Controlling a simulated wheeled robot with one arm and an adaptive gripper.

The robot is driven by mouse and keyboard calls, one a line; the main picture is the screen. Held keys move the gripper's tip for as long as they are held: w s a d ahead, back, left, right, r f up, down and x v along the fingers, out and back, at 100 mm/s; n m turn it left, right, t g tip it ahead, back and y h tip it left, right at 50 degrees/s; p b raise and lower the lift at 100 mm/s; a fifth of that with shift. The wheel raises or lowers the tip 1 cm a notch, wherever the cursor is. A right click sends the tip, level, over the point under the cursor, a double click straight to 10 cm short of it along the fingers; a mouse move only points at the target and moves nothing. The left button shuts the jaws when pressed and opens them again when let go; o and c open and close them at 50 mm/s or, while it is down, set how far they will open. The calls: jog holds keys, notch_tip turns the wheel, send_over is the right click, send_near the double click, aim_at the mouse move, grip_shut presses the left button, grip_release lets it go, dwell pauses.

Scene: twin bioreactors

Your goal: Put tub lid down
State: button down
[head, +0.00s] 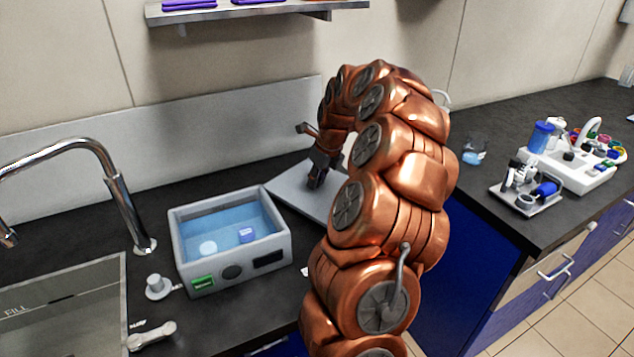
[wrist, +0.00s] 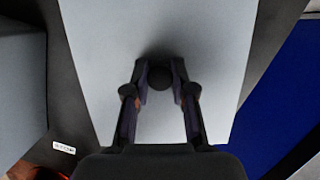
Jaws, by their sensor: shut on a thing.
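The tub lid (head: 290,190) is a flat light-grey plate to the right of the tub, level at or just above the dark counter; I cannot tell whether it touches. It fills the middle of the wrist view (wrist: 205,40). My gripper (head: 316,178) points down over the lid and is shut on its small dark knob, seen between the fingertips in the wrist view (wrist: 161,80). The grey tub (head: 230,267) stands uncovered, with blue water, a white round item and a blue item inside. My arm hides the lid's right part in the head view.
A sink (head: 65,300) with a chrome tap (head: 118,195) is at the left. A grey knob (head: 157,287) stands beside the tub. The right counter holds a beaker (head: 474,154) and a white rack (head: 572,172). A shelf (head: 250,10) hangs above.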

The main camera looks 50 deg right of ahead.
jog(key=shift+f, duration=0.8)
jog(key=shift+f, duration=0.2)
jog(key=c, duration=1)
grip_release()
jog(key=shift+r, duration=0.1)
jog(key=shift+o, duration=0.2)
jog(key=shift+r, duration=0.1)
